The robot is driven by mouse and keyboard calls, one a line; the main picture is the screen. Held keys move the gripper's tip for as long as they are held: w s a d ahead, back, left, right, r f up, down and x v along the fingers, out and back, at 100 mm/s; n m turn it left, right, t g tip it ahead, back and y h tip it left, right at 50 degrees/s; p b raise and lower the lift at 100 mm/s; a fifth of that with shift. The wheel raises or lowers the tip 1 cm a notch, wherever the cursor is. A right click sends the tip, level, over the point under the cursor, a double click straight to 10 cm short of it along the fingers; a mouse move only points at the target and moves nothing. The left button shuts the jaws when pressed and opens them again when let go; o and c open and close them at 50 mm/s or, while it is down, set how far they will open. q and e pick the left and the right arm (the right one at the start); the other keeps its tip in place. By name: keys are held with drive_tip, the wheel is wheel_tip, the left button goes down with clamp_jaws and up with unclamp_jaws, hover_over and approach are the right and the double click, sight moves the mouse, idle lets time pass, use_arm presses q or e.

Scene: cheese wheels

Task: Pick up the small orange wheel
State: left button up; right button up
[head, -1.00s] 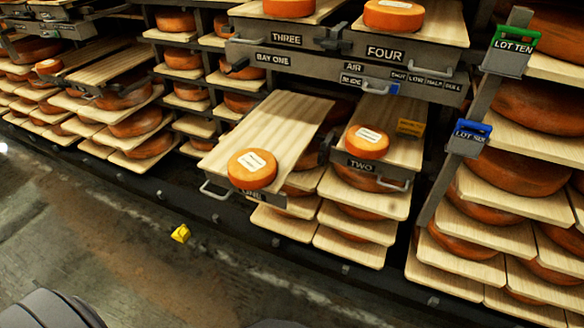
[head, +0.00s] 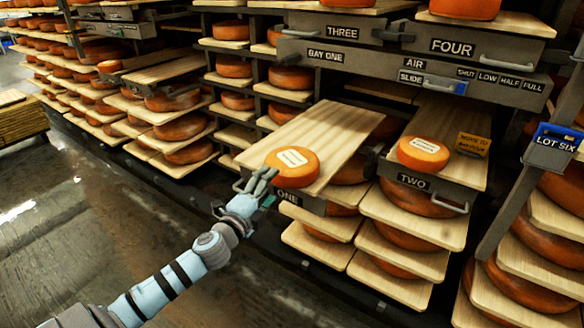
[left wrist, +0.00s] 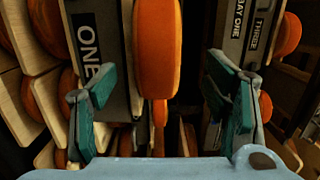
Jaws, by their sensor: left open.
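The small orange wheel (head: 293,167) with a white label lies flat at the front end of the pulled-out board ONE (head: 325,135). My left gripper (head: 258,182) is open at the wheel's front left edge. In the left wrist view the wheel (left wrist: 157,50) shows edge-on between the two spread teal fingers (left wrist: 160,78), with a gap on each side. It seems to lie just beyond the fingertips. Another small labelled orange wheel (head: 423,154) sits on board TWO (head: 450,178) to the right. My right gripper is not in view.
The BAY ONE panel (head: 400,68) with boards THREE and FOUR hangs above board ONE. Shelves of large wheels fill the rack below and behind. The floor (head: 70,220) at the left is open.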

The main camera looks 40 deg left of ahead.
sight(276, 181)
use_arm(q)
drive_tip(key=w, duration=0.1)
drive_tip(key=w+p, duration=0.1)
drive_tip(key=w, duration=0.2)
drive_tip(key=shift+w+a, duration=0.25)
drive_tip(key=shift+w+f, duration=0.2)
drive_tip(key=shift+w, duration=0.1)
drive_tip(key=shift+s, duration=0.1)
clamp_jaws()
drive_tip(key=shift+r, duration=0.1)
